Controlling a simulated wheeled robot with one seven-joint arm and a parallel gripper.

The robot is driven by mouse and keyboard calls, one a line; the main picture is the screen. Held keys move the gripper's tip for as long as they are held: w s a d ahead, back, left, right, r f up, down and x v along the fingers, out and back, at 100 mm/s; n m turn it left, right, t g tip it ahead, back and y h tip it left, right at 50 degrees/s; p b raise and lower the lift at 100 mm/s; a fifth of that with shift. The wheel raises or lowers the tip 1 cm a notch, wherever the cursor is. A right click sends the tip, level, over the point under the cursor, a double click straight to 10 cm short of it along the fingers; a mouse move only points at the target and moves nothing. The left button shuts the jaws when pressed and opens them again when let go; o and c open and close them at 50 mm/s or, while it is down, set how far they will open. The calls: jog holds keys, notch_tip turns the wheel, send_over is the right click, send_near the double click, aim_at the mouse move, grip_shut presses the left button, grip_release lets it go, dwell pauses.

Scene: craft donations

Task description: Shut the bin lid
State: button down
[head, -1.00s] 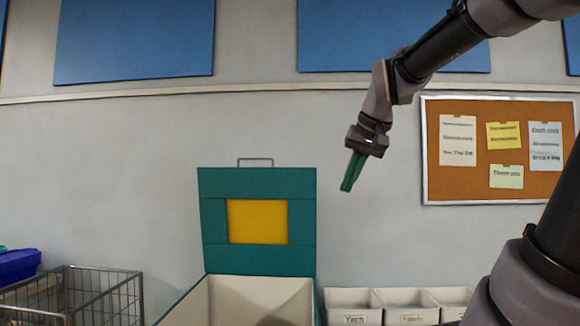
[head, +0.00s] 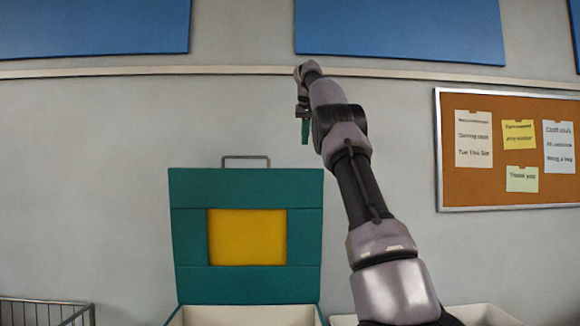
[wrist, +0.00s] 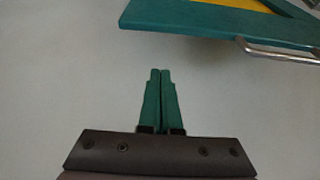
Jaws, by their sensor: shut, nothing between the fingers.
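The bin lid (head: 188,222) is a teal panel with a yellow square, standing upright and open at the back of the bin. A metal handle (head: 246,159) sits on its top edge. The bin (head: 245,316) shows only its pale open top at the bottom of the head view. My gripper (head: 305,138) has green fingers pointing down, above and to the right of the handle, apart from it. In the wrist view the fingers (wrist: 160,75) are shut and empty, with the lid edge (wrist: 200,22) and handle (wrist: 275,50) at upper right.
A wire basket (head: 45,312) stands at lower left. White containers (head: 485,314) stand at lower right, partly hidden by my arm. A corkboard (head: 450,185) with notes hangs at right. Blue panels (head: 400,30) are on the wall above.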

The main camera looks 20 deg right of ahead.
jog(key=shift+w+d+f, duration=0.1)
jog(key=shift+w+f, duration=0.35)
jog(key=shift+f, duration=1.15)
jog(key=shift+w+a+f, duration=0.1)
jog(key=shift+w+f, duration=0.3)
jog(key=shift+f, duration=1.2)
jog(key=shift+w+d+f, duration=0.1)
jog(key=shift+w+f, duration=0.35)
jog(key=shift+f, duration=1.15)
